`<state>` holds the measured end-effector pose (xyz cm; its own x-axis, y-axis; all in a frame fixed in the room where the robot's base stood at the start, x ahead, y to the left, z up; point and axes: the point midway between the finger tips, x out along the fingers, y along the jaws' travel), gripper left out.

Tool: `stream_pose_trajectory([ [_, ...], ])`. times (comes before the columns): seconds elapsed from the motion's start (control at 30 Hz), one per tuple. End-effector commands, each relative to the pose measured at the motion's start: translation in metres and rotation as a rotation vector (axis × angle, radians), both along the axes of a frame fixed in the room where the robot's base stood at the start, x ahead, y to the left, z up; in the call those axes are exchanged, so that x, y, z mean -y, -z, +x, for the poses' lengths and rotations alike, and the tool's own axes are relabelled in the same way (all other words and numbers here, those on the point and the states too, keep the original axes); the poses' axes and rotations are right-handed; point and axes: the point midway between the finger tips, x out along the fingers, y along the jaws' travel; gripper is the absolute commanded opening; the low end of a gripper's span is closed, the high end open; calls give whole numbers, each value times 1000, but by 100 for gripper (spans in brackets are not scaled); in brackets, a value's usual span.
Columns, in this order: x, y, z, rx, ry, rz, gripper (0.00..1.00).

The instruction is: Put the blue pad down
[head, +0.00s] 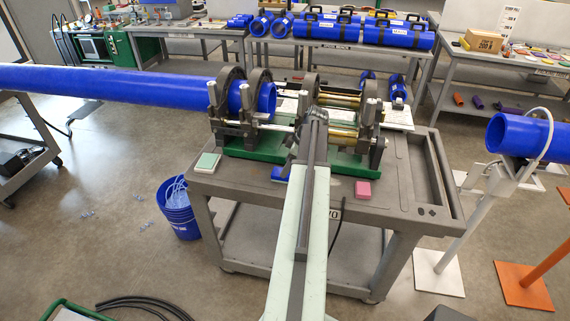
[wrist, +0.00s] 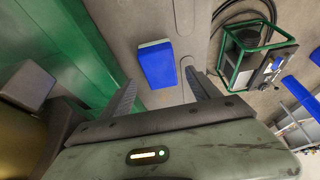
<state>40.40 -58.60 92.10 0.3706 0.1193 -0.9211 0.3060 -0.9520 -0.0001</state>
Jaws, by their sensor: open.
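The blue pad (wrist: 157,64) shows in the wrist view as a small block with a pale edge on the grey cart top (wrist: 140,22). My gripper (wrist: 159,76) is open, with one finger on each side of the pad in the picture, and no contact is visible. In the head view, part of the blue pad (head: 281,173) shows at the front of the cart, just left of my arm. My arm hides the rest of it, and my fingertips are hard to make out there.
The fusion machine's green base (head: 255,148) stands behind the pad, with a long blue pipe (head: 110,84) in its clamps. A green-topped pad (head: 206,162) lies left and a pink pad (head: 363,189) right. A blue bucket (head: 178,212) stands on the floor.

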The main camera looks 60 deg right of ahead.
Motion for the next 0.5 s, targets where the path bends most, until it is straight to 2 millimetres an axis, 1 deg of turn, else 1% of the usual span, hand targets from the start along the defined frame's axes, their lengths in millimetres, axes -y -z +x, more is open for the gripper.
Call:
stream_pose_trajectory([
  [0.03,2,-24,-5,0,1,0,71],
  [0.1,3,-40,-11,0,2,1,71],
  [0.2,6,-58,-20,0,2,1,71],
  [0.33,9,-70,-26,0,1,0,71],
  [0.5,9,-68,-28,0,1,0,71],
])
